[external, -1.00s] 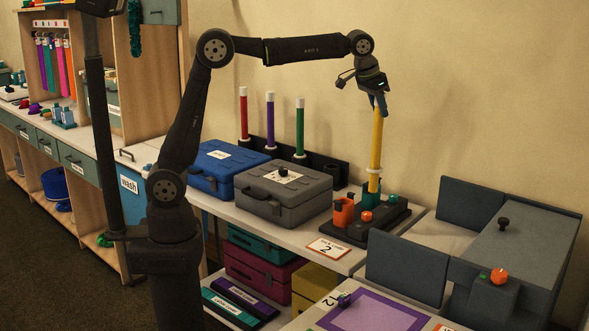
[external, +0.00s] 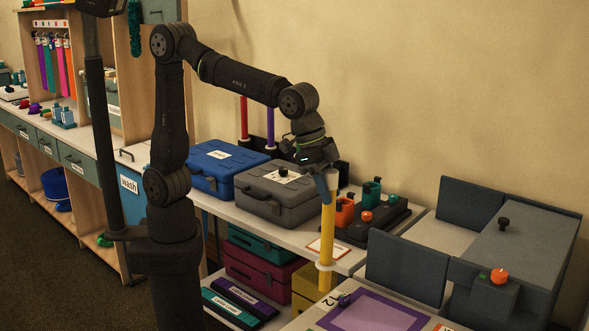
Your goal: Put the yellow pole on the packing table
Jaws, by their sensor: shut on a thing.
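My gripper (external: 326,187) is shut on the top of the yellow pole (external: 327,232). The pole hangs upright, with a white ring near its lower end. In the picture it is in front of the counter's front edge, left of the purple-bordered mat (external: 375,316). Its lower end appears clear of any surface, over the yellow case on the lower shelf. No label shows which surface is the packing table.
Dark panels (external: 407,268) and a grey machine (external: 525,245) stand at right.

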